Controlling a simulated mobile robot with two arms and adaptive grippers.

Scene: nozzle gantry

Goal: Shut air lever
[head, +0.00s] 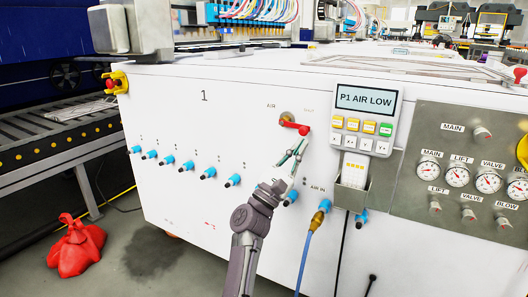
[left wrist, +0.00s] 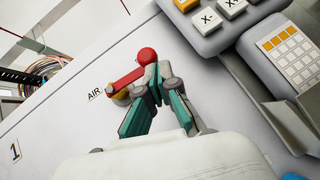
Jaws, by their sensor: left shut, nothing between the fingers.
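The air lever (head: 294,125) is a red handle on a brass pivot on the white machine front, with a red ball at its free end. In the head view it points right and slightly down from its pivot. My left gripper (head: 298,146) is shut and empty, its fingertips just below the ball end. In the left wrist view, the lever (left wrist: 127,80) runs from its brass pivot up to the ball, beside an "AIR" label. The left gripper's fingertips (left wrist: 156,74) overlap the ball's lower edge there; I cannot tell whether they touch. My right gripper is not in view.
A control box (head: 364,105) reading "P1 AIR LOW" sticks out right of the lever, above a grey holder with a handset (head: 354,169). A blue hose (head: 308,250) hangs below. A gauge panel (head: 460,165) is farther right. A red bag (head: 76,246) lies on the floor at left.

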